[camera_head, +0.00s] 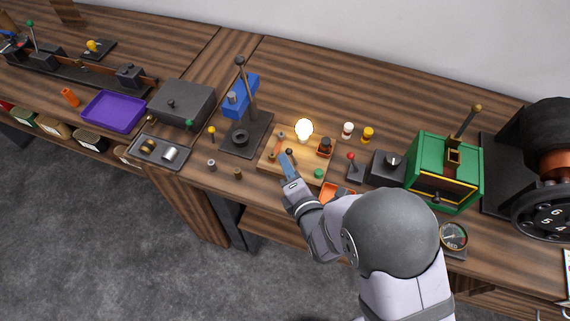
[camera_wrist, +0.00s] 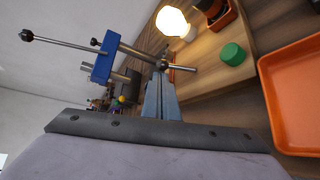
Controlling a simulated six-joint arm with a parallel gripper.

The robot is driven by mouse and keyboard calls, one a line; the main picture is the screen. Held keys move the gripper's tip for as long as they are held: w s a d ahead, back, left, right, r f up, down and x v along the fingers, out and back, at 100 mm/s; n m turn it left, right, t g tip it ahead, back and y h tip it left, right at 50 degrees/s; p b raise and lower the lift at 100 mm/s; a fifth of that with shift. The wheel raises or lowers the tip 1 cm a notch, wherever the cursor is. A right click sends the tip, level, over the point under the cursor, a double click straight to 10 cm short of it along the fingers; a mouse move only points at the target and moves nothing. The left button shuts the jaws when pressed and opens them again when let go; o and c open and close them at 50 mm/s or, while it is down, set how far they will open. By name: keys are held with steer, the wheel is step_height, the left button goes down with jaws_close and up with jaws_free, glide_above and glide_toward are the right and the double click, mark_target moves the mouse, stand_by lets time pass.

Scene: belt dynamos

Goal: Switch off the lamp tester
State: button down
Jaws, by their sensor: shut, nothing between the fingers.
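The lamp tester is a light wooden board (camera_head: 268,163) with a glowing bulb (camera_head: 304,128) at its back. The bulb also shows lit in the wrist view (camera_wrist: 172,21). A green round button (camera_head: 319,173) is on the board's front right; it shows in the wrist view too (camera_wrist: 233,54). My gripper (camera_head: 283,156) is shut and empty, low over the left part of the board. In the wrist view, a small metal rod with a rounded end (camera_wrist: 182,67) lies just past my fingertips (camera_wrist: 160,78). I cannot tell whether they touch. My fingers partly hide the board's left part.
A blue block on a tall stand (camera_head: 240,95) rises left of the board. An orange tray (camera_head: 336,190) lies at the front right. White and yellow bulbs (camera_head: 348,129), a red-knobbed lever (camera_head: 352,165) and a green box (camera_head: 425,150) stand to the right.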

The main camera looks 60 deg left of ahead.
steer(key=shift+w+d+f+y+b, duration=0.15)
steer(key=shift+y+b, duration=0.25)
steer(key=shift+b, duration=0.5)
steer(key=b, duration=0.1)
steer(key=m+b, duration=0.1)
steer(key=shift+w+d+y+b, duration=0.2)
steer(key=shift+w+y+b, duration=0.1)
steer(key=shift+y, duration=0.1)
steer(key=shift+w+d+r+b, duration=0.2)
steer(key=shift+w+d+b, duration=0.25)
steer(key=shift+b, duration=0.75)
steer(key=shift+d, duration=0.15)
steer(key=shift+s+d+r+b, duration=0.1)
steer(key=shift+d+r+b, duration=0.15)
steer(key=shift+d, duration=0.95)
steer(key=shift+s+d+r+b, duration=0.15)
steer(key=shift+d+b, duration=0.1)
steer(key=shift+d, duration=0.9)
steer(key=shift+s+d+r+b, duration=0.1)
steer(key=shift+d+r+b, duration=0.15)
steer(key=shift+d, duration=0.95)
